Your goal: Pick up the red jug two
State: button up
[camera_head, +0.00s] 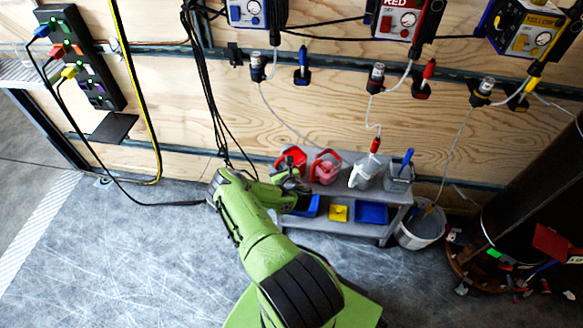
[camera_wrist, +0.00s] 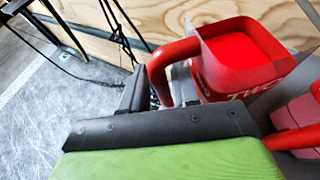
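The red jug two (camera_wrist: 235,62), marked "TWO", fills the upper right of the wrist view, with its handle (camera_wrist: 165,70) toward the left. In the head view it is the leftmost red jug (camera_head: 291,155) on the grey bench's top. My gripper (camera_head: 292,182) is at the jug's near side in the head view. In the wrist view, a dark finger part (camera_wrist: 135,92) stands just left of the handle, and my black and green gripper body hides the handle's lower end. I cannot tell whether the fingers touch or grip the handle.
A second red jug (camera_head: 325,168) stands close on the right, with two grey containers (camera_head: 365,173) (camera_head: 399,178) beyond it. Blue and yellow bins (camera_head: 371,213) (camera_head: 338,212) sit on the lower shelf. The plywood wall is close behind.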

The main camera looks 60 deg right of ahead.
jog(key=shift+w, duration=0.1)
grip_shut()
jog(key=shift+d+r, duration=0.1)
jog(key=shift+r, duration=0.05)
dwell(0.3)
